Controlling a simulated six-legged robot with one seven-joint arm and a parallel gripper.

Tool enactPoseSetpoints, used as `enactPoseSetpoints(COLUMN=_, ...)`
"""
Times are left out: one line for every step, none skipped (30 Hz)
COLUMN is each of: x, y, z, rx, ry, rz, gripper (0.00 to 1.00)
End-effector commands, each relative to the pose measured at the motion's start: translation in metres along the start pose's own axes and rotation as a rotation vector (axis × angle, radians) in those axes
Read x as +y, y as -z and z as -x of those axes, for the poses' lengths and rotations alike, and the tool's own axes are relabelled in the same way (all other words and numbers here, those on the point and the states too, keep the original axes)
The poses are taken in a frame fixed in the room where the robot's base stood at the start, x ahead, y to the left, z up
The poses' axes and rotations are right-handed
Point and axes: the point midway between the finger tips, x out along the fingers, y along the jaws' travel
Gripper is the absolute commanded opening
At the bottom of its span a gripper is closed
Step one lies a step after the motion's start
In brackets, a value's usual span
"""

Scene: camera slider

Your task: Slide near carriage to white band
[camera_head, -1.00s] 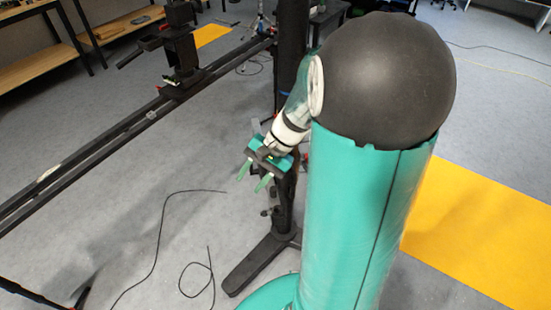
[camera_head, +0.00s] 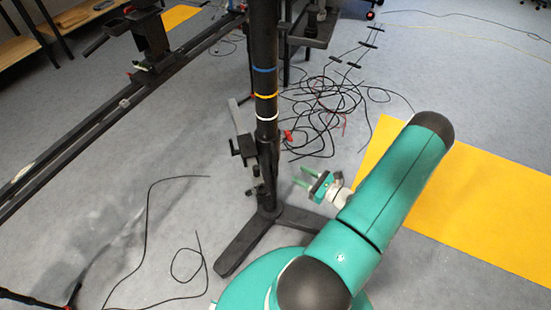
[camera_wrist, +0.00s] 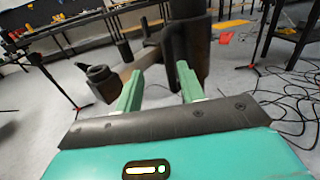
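A dark upright post (camera_head: 264,55) carries a blue band (camera_head: 264,70), a yellow band (camera_head: 266,95) and a white band (camera_head: 267,117). A black carriage (camera_head: 266,152) sits on the post below the white band, with a block and a grey plate sticking out to the left. My gripper (camera_head: 303,177) is right of the post, below the carriage's level in the picture, apart from it and empty. In the wrist view its green fingers (camera_wrist: 157,85) are spread. Dark post or carriage parts (camera_wrist: 185,50) and a knob-like piece (camera_wrist: 102,78) show beyond them; I cannot tell exactly which parts.
A long black rail (camera_head: 100,125) with a mounted carriage (camera_head: 152,55) runs along the left. The post's foot (camera_head: 243,245) spreads on the floor. Cables (camera_head: 325,105) lie behind the post and at the lower left. A yellow mat (camera_head: 460,195) lies right.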

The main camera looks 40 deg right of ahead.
Motion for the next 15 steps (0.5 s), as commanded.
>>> enactPoseSetpoints(x=-0.002, y=0.007, z=0.004, rx=-0.008, ry=0.032, rz=-0.018, gripper=0.39)
enactPoseSetpoints(x=-0.003, y=0.009, z=0.005, rx=-0.011, ry=0.045, rz=-0.024, gripper=0.39)
enactPoseSetpoints(x=-0.004, y=0.011, z=0.006, rx=-0.014, ry=0.056, rz=-0.030, gripper=0.39)
enactPoseSetpoints(x=-0.004, y=0.012, z=0.005, rx=-0.015, ry=0.060, rz=-0.032, gripper=0.39)
enactPoseSetpoints(x=-0.005, y=0.012, z=0.004, rx=-0.015, ry=0.063, rz=-0.034, gripper=0.39)
enactPoseSetpoints(x=-0.005, y=0.012, z=0.001, rx=-0.015, ry=0.064, rz=-0.034, gripper=0.39)
enactPoseSetpoints(x=-0.005, y=0.012, z=-0.002, rx=-0.015, ry=0.063, rz=-0.034, gripper=0.39)
enactPoseSetpoints(x=-0.005, y=0.012, z=-0.006, rx=-0.015, ry=0.061, rz=-0.033, gripper=0.39)
enactPoseSetpoints(x=-0.005, y=0.012, z=-0.012, rx=-0.016, ry=0.060, rz=-0.033, gripper=0.39)
enactPoseSetpoints(x=-0.005, y=0.011, z=-0.017, rx=-0.016, ry=0.059, rz=-0.033, gripper=0.39)
enactPoseSetpoints(x=-0.005, y=0.011, z=-0.022, rx=-0.016, ry=0.059, rz=-0.034, gripper=0.39)
enactPoseSetpoints(x=-0.006, y=0.011, z=-0.030, rx=-0.015, ry=0.058, rz=-0.033, gripper=0.39)
enactPoseSetpoints(x=-0.006, y=0.011, z=-0.036, rx=-0.015, ry=0.058, rz=-0.033, gripper=0.39)
enactPoseSetpoints(x=-0.006, y=0.011, z=-0.042, rx=-0.016, ry=0.058, rz=-0.033, gripper=0.39)
enactPoseSetpoints(x=-0.007, y=0.011, z=-0.050, rx=-0.016, ry=0.057, rz=-0.033, gripper=0.39)
